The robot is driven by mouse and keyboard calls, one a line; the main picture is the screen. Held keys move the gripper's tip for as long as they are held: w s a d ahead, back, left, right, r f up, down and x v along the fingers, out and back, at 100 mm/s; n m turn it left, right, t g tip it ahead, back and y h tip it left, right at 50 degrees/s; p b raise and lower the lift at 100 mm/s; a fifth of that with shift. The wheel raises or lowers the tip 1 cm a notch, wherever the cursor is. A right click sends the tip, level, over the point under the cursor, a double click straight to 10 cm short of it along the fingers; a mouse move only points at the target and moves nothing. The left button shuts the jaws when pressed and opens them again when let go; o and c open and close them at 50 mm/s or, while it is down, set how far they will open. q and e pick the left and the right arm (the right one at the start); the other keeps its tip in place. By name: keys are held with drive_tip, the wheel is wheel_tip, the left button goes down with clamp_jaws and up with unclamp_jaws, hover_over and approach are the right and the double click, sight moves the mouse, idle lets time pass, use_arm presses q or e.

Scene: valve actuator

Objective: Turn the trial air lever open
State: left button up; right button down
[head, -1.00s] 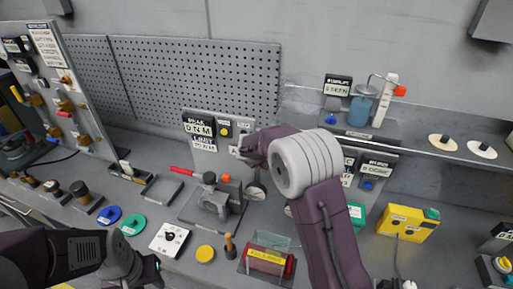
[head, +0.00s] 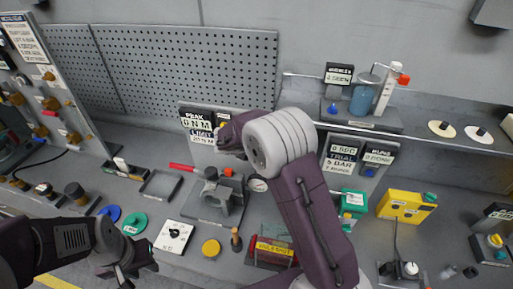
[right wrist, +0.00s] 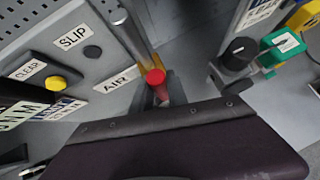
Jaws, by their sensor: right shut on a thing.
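The trial air lever (right wrist: 155,77) shows in the right wrist view as a red tip beside the AIR label (right wrist: 117,79). My right gripper (right wrist: 160,97) has its dark fingers at that red tip and is shut on it; the wrist body hides much of the grip. In the head view my right wrist covers the lever and the right part of the PEAK panel (head: 197,122). My left gripper (head: 130,268) hangs at the lower left, away from the panel; its finger gap is unclear.
A grey vise-like fixture (head: 214,197) with a red handle stands left of my right arm. A pegboard (head: 190,65) is behind.

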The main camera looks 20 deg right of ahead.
drive_tip(key=shift+s+a+f, duration=0.1)
drive_tip(key=shift+s+f, duration=0.05)
drive_tip(key=shift+f, duration=0.15)
drive_tip(key=c, duration=1.3)
unclamp_jaws()
drive_tip(key=shift+r, duration=0.1)
drive_tip(key=shift+a+r, duration=0.15)
drive_tip(key=shift+r, duration=0.1)
drive_tip(key=b+v, duration=0.1)
drive_tip(key=v, duration=0.7)
drive_tip(key=shift+s+a+r, duration=0.15)
drive_tip(key=shift+a+r, duration=0.05)
drive_tip(key=shift+d, duration=0.1)
